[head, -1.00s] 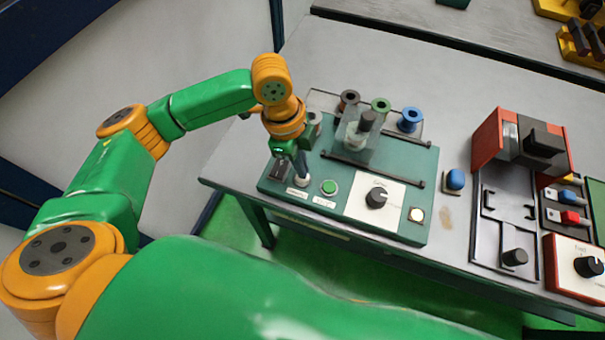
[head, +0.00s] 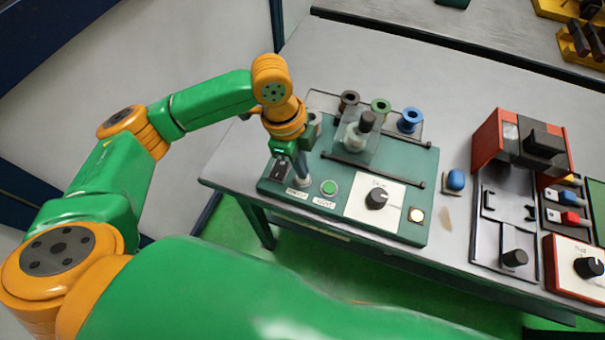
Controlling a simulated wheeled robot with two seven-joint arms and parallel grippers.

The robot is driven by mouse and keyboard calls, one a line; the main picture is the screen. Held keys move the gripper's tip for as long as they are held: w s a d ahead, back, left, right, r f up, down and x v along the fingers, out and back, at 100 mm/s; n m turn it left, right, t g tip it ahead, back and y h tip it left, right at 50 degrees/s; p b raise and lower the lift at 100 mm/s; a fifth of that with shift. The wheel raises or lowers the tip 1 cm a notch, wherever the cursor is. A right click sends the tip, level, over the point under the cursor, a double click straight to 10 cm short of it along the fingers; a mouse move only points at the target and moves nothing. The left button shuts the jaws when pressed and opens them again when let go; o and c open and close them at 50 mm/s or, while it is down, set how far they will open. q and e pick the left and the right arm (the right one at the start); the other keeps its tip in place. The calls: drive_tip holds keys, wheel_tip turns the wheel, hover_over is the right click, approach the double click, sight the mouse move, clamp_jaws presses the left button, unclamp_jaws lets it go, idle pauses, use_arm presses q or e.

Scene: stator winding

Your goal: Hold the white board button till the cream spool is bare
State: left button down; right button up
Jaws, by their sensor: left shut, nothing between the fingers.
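The teal winding board (head: 402,229) lies on the grey bench. My left gripper (head: 301,181) is shut and empty, its fingertips down at the white button (head: 303,184) at the board's front left. The fingers hide most of that button; I cannot tell how far it is pressed. Brown (head: 349,98), green (head: 381,104) and blue (head: 410,118) spools stand in a row behind the board. My right gripper is not in view.
A green button (head: 328,187), a black dial (head: 376,198) and a lit square lamp (head: 416,215) sit along the board's front. A blue knob (head: 455,180) stands to the right. A red-and-black fixture (head: 492,140) is farther right. The bench behind the spools is clear.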

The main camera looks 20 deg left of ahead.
use_arm(q)
drive_tip(key=shift+f, duration=0.1)
idle(0.5)
drive_tip(key=shift+f+b, duration=0.45)
drive_tip(key=shift+f, duration=0.35)
drive_tip(key=shift+r, duration=0.1)
idle(0.7)
drive_tip(key=shift+p, duration=0.5)
idle(0.5)
wheel_tip(320, 180, up, 7)
drive_tip(key=p, duration=0.8)
drive_tip(key=shift+p, duration=0.4)
